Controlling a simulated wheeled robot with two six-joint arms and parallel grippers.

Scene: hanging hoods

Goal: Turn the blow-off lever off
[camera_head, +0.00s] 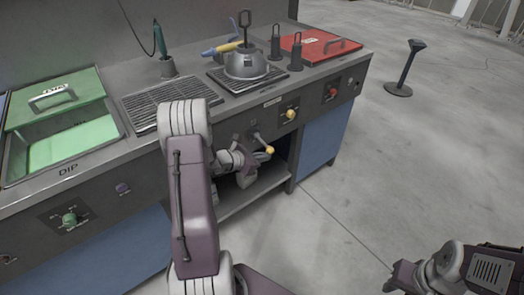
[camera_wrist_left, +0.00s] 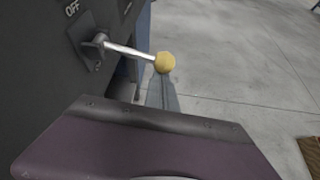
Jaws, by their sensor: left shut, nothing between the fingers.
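The blow-off lever (camera_head: 262,143) is a thin metal rod with a yellow ball on the front of the grey workbench. In the head view it sticks out to the right and slightly down. It also shows in the left wrist view (camera_wrist_left: 130,50), running from its bracket to the ball at right, with an "OFF" label above left of the bracket. My left gripper (camera_head: 247,174) is shut and empty, just below and left of the ball, apart as far as I can see. Its fingertips are hard to make out. Of my right arm, only links show at the lower right.
Other knobs, including a yellow one (camera_head: 290,114) and a red one (camera_head: 332,92), sit on the front panel nearby. A lower shelf (camera_head: 255,190) lies under the lever. A kettle-like pot (camera_head: 245,65) stands on top.

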